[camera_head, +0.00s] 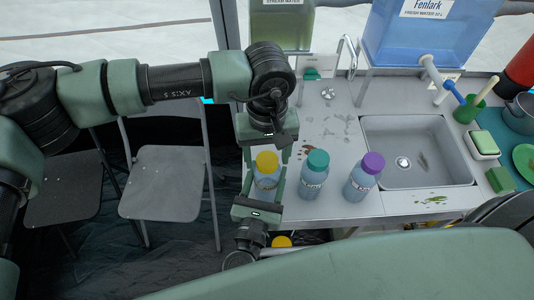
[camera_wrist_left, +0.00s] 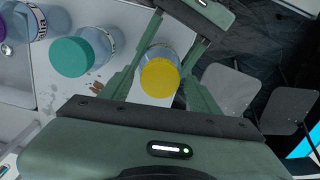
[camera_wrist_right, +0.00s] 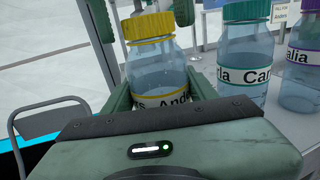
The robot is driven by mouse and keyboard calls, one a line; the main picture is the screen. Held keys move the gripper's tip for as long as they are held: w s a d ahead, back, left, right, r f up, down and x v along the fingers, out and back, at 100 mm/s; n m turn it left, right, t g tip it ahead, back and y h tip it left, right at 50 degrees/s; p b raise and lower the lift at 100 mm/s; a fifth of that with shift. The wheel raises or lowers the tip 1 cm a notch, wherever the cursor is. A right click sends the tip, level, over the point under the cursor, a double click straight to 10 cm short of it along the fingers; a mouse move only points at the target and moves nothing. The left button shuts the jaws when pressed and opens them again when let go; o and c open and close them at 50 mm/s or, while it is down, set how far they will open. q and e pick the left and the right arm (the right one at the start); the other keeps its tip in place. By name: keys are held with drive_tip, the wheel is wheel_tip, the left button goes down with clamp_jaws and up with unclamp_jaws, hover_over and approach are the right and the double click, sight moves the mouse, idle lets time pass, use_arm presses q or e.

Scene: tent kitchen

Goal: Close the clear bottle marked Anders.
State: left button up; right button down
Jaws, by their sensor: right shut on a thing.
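The clear bottle marked Anders (camera_head: 266,180) stands upright near the left end of the counter. Its label reads in part "Ande" in the right wrist view (camera_wrist_right: 160,80). A yellow cap (camera_head: 267,161) sits on its neck; I cannot tell how tight it is. My right gripper (camera_wrist_right: 160,97) is shut on the bottle's body from the near side, a finger on each side. My left gripper (camera_head: 262,148) is open on the far side, level with the cap. Its fingers are apart on either side of the cap (camera_wrist_left: 159,76), with no clear contact.
A teal-capped bottle (camera_head: 313,178) and a purple-capped bottle (camera_head: 364,178) stand close to the right. The sink (camera_head: 440,180) lies beyond them. Folding chairs (camera_head: 162,182) stand left of the counter (camera_head: 330,130). Another yellow object (camera_head: 281,241) shows partly below the front edge.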

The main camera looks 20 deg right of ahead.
idle(0.3)
use_arm(q)
wheel_tip(320, 180, up, 12)
idle(0.5)
use_arm(e)
drive_tip(key=shift+c, duration=1.9)
unclamp_jaws()
